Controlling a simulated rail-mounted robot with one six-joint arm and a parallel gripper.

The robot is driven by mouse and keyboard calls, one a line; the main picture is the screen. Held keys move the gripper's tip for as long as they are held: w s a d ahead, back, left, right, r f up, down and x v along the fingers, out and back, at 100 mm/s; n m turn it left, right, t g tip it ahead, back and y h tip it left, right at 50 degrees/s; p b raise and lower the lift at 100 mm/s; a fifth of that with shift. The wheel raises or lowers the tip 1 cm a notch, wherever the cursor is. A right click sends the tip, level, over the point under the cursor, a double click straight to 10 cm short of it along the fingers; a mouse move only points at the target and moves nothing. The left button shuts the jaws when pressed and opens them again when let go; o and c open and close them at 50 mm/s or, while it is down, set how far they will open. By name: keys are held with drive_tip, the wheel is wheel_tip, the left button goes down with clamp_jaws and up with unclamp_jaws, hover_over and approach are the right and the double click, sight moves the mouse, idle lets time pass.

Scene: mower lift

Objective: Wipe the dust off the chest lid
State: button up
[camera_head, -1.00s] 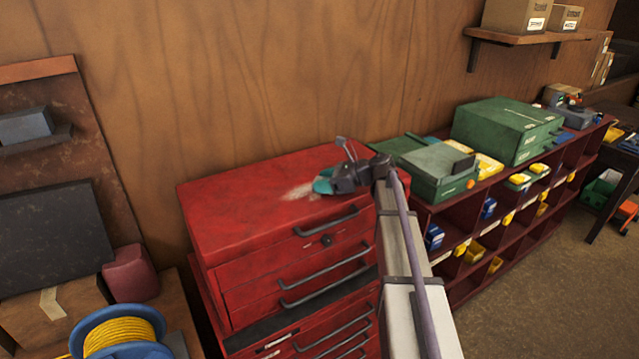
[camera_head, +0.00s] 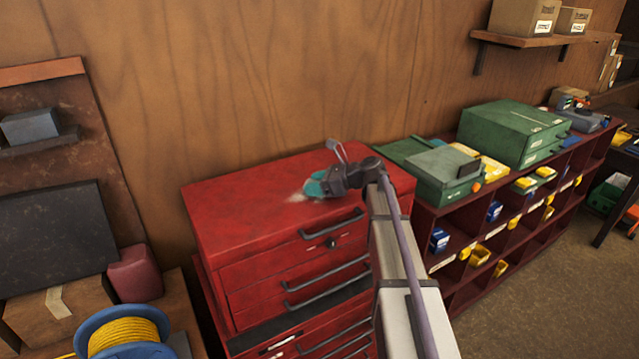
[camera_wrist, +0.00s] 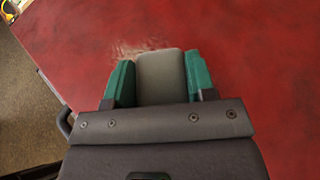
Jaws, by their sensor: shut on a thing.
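The red tool chest (camera_head: 300,275) stands against the wooden wall, and its flat red lid (camera_head: 245,205) faces up. A small pale dust patch (camera_head: 297,197) lies on the lid beside my gripper (camera_head: 315,187). The dust also shows in the wrist view (camera_wrist: 140,50), just beyond the fingertips. My gripper has teal fingers, shut on a grey block-like pad (camera_wrist: 160,77) in the wrist view. The pad is low over the lid at the edge of the dust. I cannot tell whether its underside touches the lid.
Right of the chest is a dark red cubby shelf (camera_head: 470,225) with green cases (camera_head: 515,133) on top. At lower left are a blue spool of yellow rope (camera_head: 125,332) and a cardboard box (camera_head: 58,308). The left part of the lid is clear.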

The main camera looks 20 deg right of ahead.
sight(302, 194)
drive_tip(key=a, duration=0.3)
drive_tip(key=shift+s+f, duration=0.15)
drive_tip(key=shift+s, duration=0.2)
drive_tip(key=shift+s+a, duration=0.2)
drive_tip(key=shift+a, duration=0.7)
drive_tip(key=shift+s+a, duration=0.15)
drive_tip(key=shift+a, duration=0.7)
drive_tip(key=shift+s+a, duration=0.2)
drive_tip(key=shift+a, duration=0.6)
drive_tip(key=shift+s+a, duration=0.2)
drive_tip(key=shift+a, duration=0.6)
drive_tip(key=shift+w+a, duration=0.25)
drive_tip(key=shift+w, duration=0.65)
drive_tip(key=shift+w+d, duration=0.15)
drive_tip(key=shift+d, duration=0.75)
drive_tip(key=shift+w+d, duration=0.15)
drive_tip(key=shift+d, duration=0.75)
drive_tip(key=shift+w+d, duration=0.2)
drive_tip(key=shift+d, duration=0.45)
drive_tip(key=shift+w+d, duration=0.15)
drive_tip(key=shift+d, duration=0.5)
drive_tip(key=shift+w+d, duration=0.2)
drive_tip(key=shift+d, duration=0.85)
drive_tip(key=shift+w+d, duration=0.15)
drive_tip(key=shift+d, duration=0.85)
drive_tip(key=shift+w+d, duration=0.15)
drive_tip(key=shift+d, duration=0.65)
drive_tip(key=shift+w+d, duration=0.15)
drive_tip(key=shift+d, duration=0.6)
